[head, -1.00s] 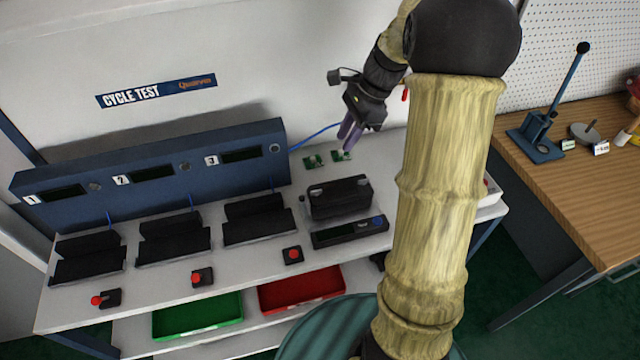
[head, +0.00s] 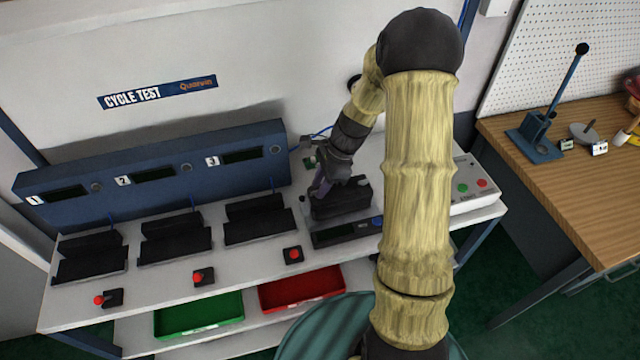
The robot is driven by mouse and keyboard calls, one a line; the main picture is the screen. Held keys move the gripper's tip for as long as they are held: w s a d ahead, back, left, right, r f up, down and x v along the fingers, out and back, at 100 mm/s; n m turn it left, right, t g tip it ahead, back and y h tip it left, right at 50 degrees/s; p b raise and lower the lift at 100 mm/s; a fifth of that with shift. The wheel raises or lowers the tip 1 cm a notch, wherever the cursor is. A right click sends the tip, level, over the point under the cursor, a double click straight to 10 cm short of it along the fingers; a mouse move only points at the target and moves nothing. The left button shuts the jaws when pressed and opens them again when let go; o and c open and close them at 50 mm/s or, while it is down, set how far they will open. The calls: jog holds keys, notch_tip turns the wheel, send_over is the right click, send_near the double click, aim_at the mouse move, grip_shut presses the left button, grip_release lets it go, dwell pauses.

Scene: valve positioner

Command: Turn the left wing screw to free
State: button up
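The valve positioner, a dark box (head: 345,202), sits on the white bench right of the three black test cradles. My gripper (head: 319,190) points down at the left part of its top, with the purple fingers at or just above that end. The left wing screw is hidden behind the fingers or too small to make out. Whether the fingers touch anything, and how far apart they are, cannot be told. A small grey knob (head: 303,201) shows beside the box's left end.
A dark panel with a blue button (head: 335,234) lies in front of the box. A blue test console (head: 150,172) stands at the back left. A white control box (head: 474,186) stands at the right.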

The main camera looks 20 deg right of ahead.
jog(key=shift+a+f, duration=0.15)
jog(key=shift+f, duration=0.2)
grip_shut()
